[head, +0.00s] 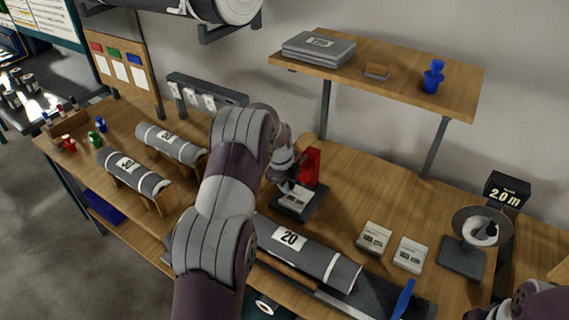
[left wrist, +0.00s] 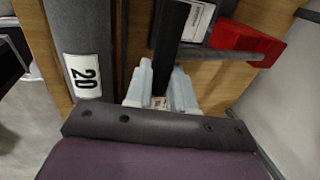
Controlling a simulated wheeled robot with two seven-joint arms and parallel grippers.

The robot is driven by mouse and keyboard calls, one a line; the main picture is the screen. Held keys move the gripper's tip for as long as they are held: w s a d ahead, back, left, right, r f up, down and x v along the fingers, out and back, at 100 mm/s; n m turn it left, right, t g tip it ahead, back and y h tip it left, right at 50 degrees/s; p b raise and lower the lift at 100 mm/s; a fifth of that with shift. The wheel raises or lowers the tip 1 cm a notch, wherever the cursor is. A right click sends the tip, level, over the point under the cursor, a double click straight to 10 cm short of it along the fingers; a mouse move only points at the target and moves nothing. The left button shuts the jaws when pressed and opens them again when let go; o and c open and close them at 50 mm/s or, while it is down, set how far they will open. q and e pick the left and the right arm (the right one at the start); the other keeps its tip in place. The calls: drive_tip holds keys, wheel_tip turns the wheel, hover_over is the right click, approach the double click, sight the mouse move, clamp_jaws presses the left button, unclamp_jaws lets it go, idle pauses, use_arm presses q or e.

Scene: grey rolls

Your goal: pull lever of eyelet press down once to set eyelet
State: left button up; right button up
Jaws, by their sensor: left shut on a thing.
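The eyelet press has a red body (head: 309,166) and a dark base (head: 314,208) on the wooden bench. A pale printed card (head: 294,199) lies on the base. My left gripper (head: 284,184) is at the press, left of the red body and above the card, partly hidden by my arm. In the left wrist view the pale fingers of my left gripper (left wrist: 160,88) are shut on the black lever (left wrist: 171,38). The red body (left wrist: 246,42) and the card (left wrist: 197,20) show beyond. My right arm shows only at the bottom right corner; its gripper is out of frame.
A grey roll labelled 20 (head: 320,262) lies just in front of the press. Two cards (head: 374,238) (head: 410,254) lie to the right, near a scale-like dish (head: 482,227). A raised shelf (head: 400,84) stands behind. Other grey rolls (head: 134,175) lie at left.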

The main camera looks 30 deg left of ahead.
use_arm(q)
drive_tip(key=shift+s+f, duration=0.1)
drive_tip(key=shift+f, duration=0.2)
drive_tip(key=shift+b+x, duration=0.75)
drive_tip(key=shift+x, duration=0.05)
drive_tip(key=shift+s+f, duration=0.1)
drive_tip(key=shift+s, duration=0.15)
